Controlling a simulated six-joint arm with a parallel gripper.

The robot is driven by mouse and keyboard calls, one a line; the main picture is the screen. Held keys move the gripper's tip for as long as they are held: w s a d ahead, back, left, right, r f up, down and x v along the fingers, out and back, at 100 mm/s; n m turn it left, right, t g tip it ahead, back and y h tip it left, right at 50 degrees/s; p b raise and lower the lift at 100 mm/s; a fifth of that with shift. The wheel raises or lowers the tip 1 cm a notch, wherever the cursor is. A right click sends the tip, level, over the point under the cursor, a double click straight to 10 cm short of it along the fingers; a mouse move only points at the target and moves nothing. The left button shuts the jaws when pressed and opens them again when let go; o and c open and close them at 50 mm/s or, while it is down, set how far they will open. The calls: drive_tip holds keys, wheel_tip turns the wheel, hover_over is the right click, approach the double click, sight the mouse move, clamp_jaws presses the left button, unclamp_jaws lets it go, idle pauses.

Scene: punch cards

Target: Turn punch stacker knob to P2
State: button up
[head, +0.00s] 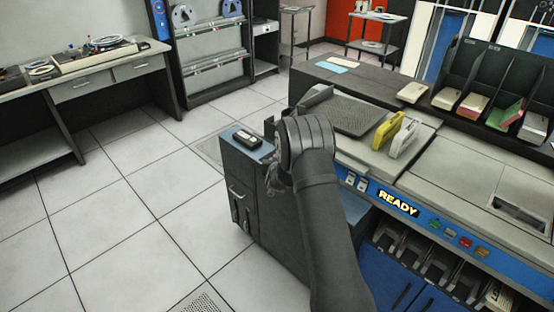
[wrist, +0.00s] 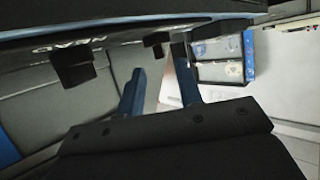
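I cannot pick out the punch stacker knob or a P2 mark with certainty. In the wrist view, a large dark block (wrist: 72,68) and a smaller dark piece (wrist: 155,40) stick out from a tilted dark-and-blue panel (wrist: 110,28); either could be a control. My gripper's two blue fingers (wrist: 160,82) are apart with a visible gap and nothing held between them. The smaller dark piece is just beyond the fingertips; contact cannot be told. In the head view, my gripper (head: 272,180) is mostly hidden behind my arm, beside the machine's left end.
A blue machine front carries a lit READY sign (head: 398,203) and small switches (head: 355,183). Yellow (head: 388,131) and white (head: 404,136) card pieces stand on top. A low dark cabinet (head: 243,190) stands at the machine's left end. Tiled floor (head: 130,210) at left is open.

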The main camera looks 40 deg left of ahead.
drive_tip(key=shift+x, duration=1.9)
clamp_jaws()
